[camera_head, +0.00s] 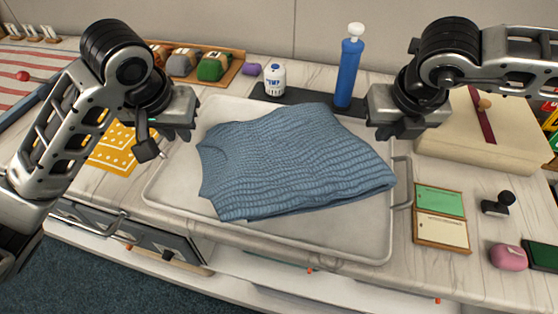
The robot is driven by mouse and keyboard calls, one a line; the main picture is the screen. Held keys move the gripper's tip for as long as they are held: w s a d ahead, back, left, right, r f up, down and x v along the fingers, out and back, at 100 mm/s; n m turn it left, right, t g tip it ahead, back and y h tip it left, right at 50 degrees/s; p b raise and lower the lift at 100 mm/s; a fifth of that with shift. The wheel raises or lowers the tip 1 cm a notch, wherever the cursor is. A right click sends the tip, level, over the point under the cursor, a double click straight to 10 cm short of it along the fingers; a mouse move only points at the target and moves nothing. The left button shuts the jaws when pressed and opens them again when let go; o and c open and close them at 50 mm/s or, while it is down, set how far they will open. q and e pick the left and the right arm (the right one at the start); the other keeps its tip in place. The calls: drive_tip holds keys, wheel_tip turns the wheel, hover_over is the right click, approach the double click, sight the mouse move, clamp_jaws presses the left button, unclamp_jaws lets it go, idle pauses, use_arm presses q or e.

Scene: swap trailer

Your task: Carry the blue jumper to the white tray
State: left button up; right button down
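The blue jumper (295,160) is a ribbed knit, lying spread and slightly rumpled on the white tray (330,240). Its lower right corner comes close to the tray's right edge. The tray has a metal handle (404,182) on its right side. My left gripper (170,142) is above the tray's left edge, to the left of the jumper and apart from it. My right gripper (398,128) is above the tray's right back corner, just right of the jumper, with no visible hold on it. The finger gaps of both grippers are not clear from this angle.
A blue pump (348,70) and a white-and-blue canister (274,80) stand on a dark strip behind the tray. A beige box (480,145) is at the right. A green-and-cream card holder (441,230) lies right of the tray. Yellow dotted cloth (112,152) lies at the left.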

use_arm(q)
drive_tip(key=shift+s+a, duration=0.1)
drive_tip(key=shift+a, duration=0.1)
use_arm(e)
drive_tip(key=shift+s+d, duration=0.1)
drive_tip(key=shift+d, duration=0.1)
drive_tip(key=c, duration=1.8)
unclamp_jaws()
drive_tip(key=shift+o, duration=0.2)
drive_tip(key=shift+f, duration=0.1)
drive_tip(key=shift+d, duration=0.1)
use_arm(q)
drive_tip(key=v, duration=1.2)
use_arm(e)
drive_tip(key=v, duration=1.2)
use_arm(q)
drive_tip(key=shift+f, duration=0.1)
